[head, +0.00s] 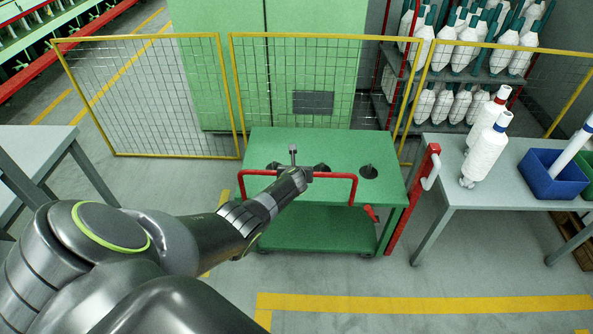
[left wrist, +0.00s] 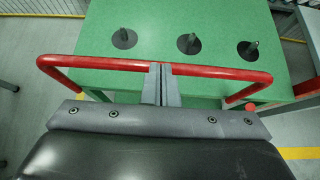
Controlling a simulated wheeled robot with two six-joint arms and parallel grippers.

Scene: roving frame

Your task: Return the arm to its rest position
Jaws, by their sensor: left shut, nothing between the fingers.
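My left gripper (head: 293,150) reaches in from the left in the head view, over the near edge of a green cart (head: 340,143). Its fingers (left wrist: 161,80) are shut together with nothing between them. In the left wrist view the fingertips overlap the cart's red handle bar (left wrist: 212,71); I cannot tell whether they touch it. The handle also shows in the head view (head: 335,176). Three dark pegs on round bases stand on the cart top, at left (left wrist: 124,38), middle (left wrist: 188,43) and right (left wrist: 250,50). My right gripper is not in view.
A yellow-framed mesh fence (head: 150,95) stands behind the cart. On the right, a grey table (head: 440,185) holds two white bobbins (head: 485,155) and a blue bin (head: 550,178). Another grey table (head: 40,145) is at left. Open floor (head: 370,275) lies in front.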

